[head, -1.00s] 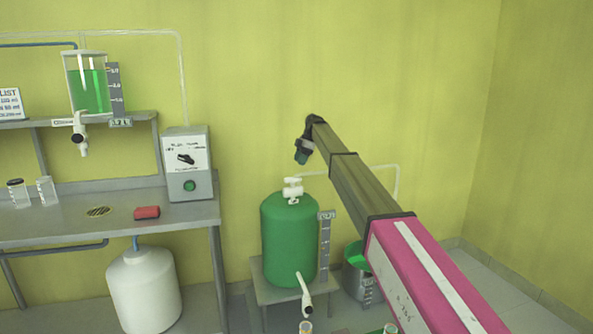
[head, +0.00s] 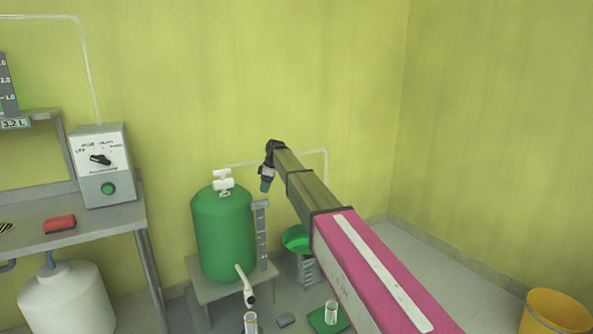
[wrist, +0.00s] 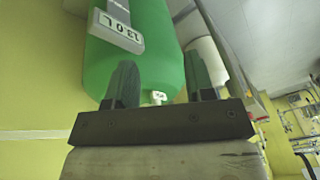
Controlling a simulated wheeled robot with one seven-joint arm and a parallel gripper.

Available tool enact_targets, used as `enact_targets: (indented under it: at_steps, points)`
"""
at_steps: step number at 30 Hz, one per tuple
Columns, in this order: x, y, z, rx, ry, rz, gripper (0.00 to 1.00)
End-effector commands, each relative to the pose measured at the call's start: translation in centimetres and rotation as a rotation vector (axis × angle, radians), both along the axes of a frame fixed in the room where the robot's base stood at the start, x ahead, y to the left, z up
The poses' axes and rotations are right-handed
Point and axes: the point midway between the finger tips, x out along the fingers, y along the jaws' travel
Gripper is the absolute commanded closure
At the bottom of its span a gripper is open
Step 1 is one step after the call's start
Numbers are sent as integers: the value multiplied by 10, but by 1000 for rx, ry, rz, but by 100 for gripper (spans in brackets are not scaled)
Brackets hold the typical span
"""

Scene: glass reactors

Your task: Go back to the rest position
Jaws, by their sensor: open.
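My gripper (head: 266,184) hangs at the far end of my outstretched arm, in front of the yellow wall, to the upper right of the green tank's valve. In the wrist view my gripper (wrist: 160,85) shows its two dark fingers wide apart with nothing held between them. The green tank (head: 224,235) stands on a small grey stand, with a white valve on top and a white tap low at its front. In the wrist view the green tank (wrist: 150,40) fills the space beyond the fingers, with a "13.0 L" label.
At left stands a grey bench (head: 75,222) with a control box (head: 104,165) and a red block (head: 60,224). A white tank (head: 66,298) sits below. A bucket with a green funnel (head: 296,239) is beside my arm. A yellow bin (head: 556,310) stands at lower right.

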Motion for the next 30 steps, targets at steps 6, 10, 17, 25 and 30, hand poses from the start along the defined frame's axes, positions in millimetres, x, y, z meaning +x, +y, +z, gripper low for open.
enact_targets:
  at_steps: [6,10,17,25,30]
  points:
    - [-79,-104,-87,-90,47,-357,51]
    - [-128,-159,-129,-139,67,-575,51]
    - [-231,-250,-190,-220,95,-972,51]
    - [-347,-325,-230,-287,107,-1382,51]
    - [-378,-343,-238,-301,107,-1506,51]
